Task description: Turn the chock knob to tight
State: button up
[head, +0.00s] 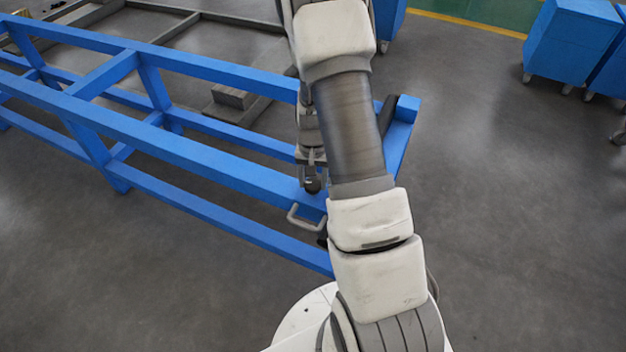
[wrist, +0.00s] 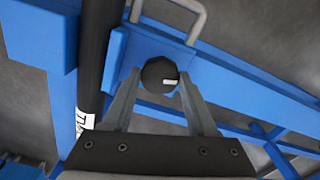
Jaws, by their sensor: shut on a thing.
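The chock knob (wrist: 160,72) is round and black, with a short white mark on its face to the right of its middle. My gripper (wrist: 160,79) is shut on it, one grey finger on each side. In the head view, my gripper (head: 312,178) reaches down at the near side of the blue frame, partly behind my arm. A white label (wrist: 82,122) with dark lettering shows left of the knob; it is cut off and I cannot read it fully.
The blue frame (head: 190,140) runs from the left to the middle. A grey handle (head: 298,219) sticks out near my gripper; it also shows beyond the knob (wrist: 200,18). A black bar (wrist: 98,50) stands left of the knob. Blue cabinets (head: 570,42) stand far right; the floor between is clear.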

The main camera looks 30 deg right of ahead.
jog(key=o, duration=1.4)
jog(key=shift+c, duration=0.2)
notch_tip(320, 180, up, 18)
jog(key=p, duration=0.3)
jog(key=shift+f, duration=0.25)
jog(key=shift+p, duration=0.3)
notch_tip(320, 180, up, 18)
jog(key=n+t+p, duration=0.3)
jog(key=p, duration=0.1)
send_over(313, 183)
jog(key=s+a, duration=0.7)
jog(key=a, duration=0.1)
jog(key=s+a+r+n+t+p, duration=0.2)
jog(key=s+a+r+n+p, duration=0.1)
jog(key=s+r, duration=0.7)
jog(key=shift+s+a+r+n+t+p, duration=0.15)
jog(key=shift+s+a+n+t+p, duration=0.2)
jog(key=shift+s+a+n, duration=0.4)
